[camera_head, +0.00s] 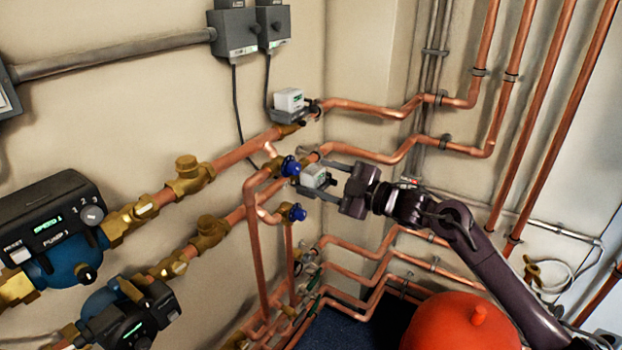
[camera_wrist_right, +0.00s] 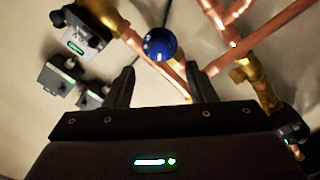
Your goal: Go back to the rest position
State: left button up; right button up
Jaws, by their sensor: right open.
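My right gripper (camera_head: 318,178) reaches in from the right in the head view. It is open, its two fingers spread beside the copper manifold (camera_head: 253,235). In the right wrist view the fingers (camera_wrist_right: 163,80) are apart, with a blue valve knob (camera_wrist_right: 160,44) beyond the gap and nothing gripped. Two blue knobs show in the head view, an upper one (camera_head: 290,166) and a lower one (camera_head: 297,212). My left gripper is not in view.
Copper pipes (camera_head: 385,155) run along the wall behind and above the gripper. Two pumps stand at left, an upper one (camera_head: 55,232) and a lower one (camera_head: 130,318). A red rounded vessel (camera_head: 460,325) stands below my right arm. Grey boxes (camera_head: 236,32) hang on the wall.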

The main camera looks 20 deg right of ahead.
jog(key=shift+s+d, duration=0.4)
jog(key=shift+s, duration=0.2)
jog(key=d+f+m+h, duration=0.3)
jog(key=f+m, duration=0.1)
jog(key=f, duration=0.7)
jog(key=d+f+m+h, duration=0.2)
jog(key=d+f+m, duration=0.1)
jog(key=f, duration=0.9)
jog(key=s+f+m+g+h, duration=0.2)
jog(key=s+f, duration=0.3)
jog(key=f, duration=0.6)
jog(key=s+f+m+g+h, duration=0.25)
jog(key=s+f, duration=0.25)
jog(key=f, duration=0.7)
jog(key=s+a+f+m+g, duration=0.3)
jog(key=s+f+g, duration=0.1)
jog(key=s+f, duration=1.4)
jog(key=s+a+f+g, duration=0.1)
jog(key=s+f, duration=0.1)
jog(key=s, duration=0.6)
jog(key=s+a+f+g+h, duration=0.1)
jog(key=s+a+f+g, duration=0.1)
jog(key=s, duration=0.6)
jog(key=s+a+f+g, duration=0.1)
jog(key=s+a+f, duration=0.1)
jog(key=s, duration=0.6)
jog(key=shift+s+a+f+m+g, duration=0.2)
jog(key=shift+s+f+m+g, duration=0.15)
jog(key=shift+s+m, duration=0.1)
